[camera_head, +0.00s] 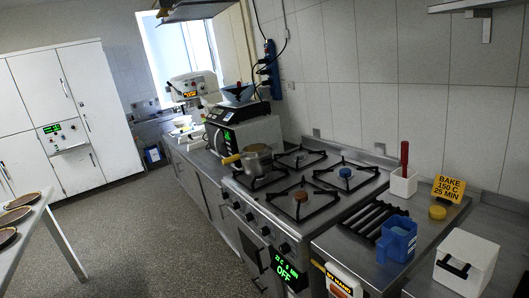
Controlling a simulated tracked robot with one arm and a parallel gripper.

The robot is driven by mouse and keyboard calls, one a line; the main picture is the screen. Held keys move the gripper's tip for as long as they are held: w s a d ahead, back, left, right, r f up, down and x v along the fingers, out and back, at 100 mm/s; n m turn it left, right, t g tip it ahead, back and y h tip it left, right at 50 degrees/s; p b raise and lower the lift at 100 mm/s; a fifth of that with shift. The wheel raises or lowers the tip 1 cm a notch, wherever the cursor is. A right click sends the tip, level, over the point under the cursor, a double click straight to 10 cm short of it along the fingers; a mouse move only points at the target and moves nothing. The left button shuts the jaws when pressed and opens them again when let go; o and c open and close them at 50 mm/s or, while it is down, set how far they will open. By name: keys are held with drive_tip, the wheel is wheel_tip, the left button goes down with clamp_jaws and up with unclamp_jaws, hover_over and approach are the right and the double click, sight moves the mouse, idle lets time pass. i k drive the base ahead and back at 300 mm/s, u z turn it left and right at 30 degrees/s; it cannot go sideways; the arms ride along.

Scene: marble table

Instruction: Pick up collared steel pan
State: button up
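A steel pan (257,160) with a yellowish handle pointing left sits on the back-left part of the stove (230,181), over a burner grate. It is small in the view, and its collar cannot be made out clearly. My gripper does not show in this view, so its place relative to the pan cannot be told.
A blue jug (397,240), a white box (466,262), a white holder (403,183) with a red-handled tool and a yellow sign (448,189) stand on the right counter. A black-and-steel machine (240,135) stands behind the pan. Open floor (150,230) lies left.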

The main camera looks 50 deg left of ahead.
sight(248, 156)
drive_tip(key=z, duration=0.05)
drive_tip(key=i, duration=0.7)
drive_tip(key=u, duration=2.05)
drive_tip(key=i, duration=2.5)
drive_tip(key=z, duration=1.6)
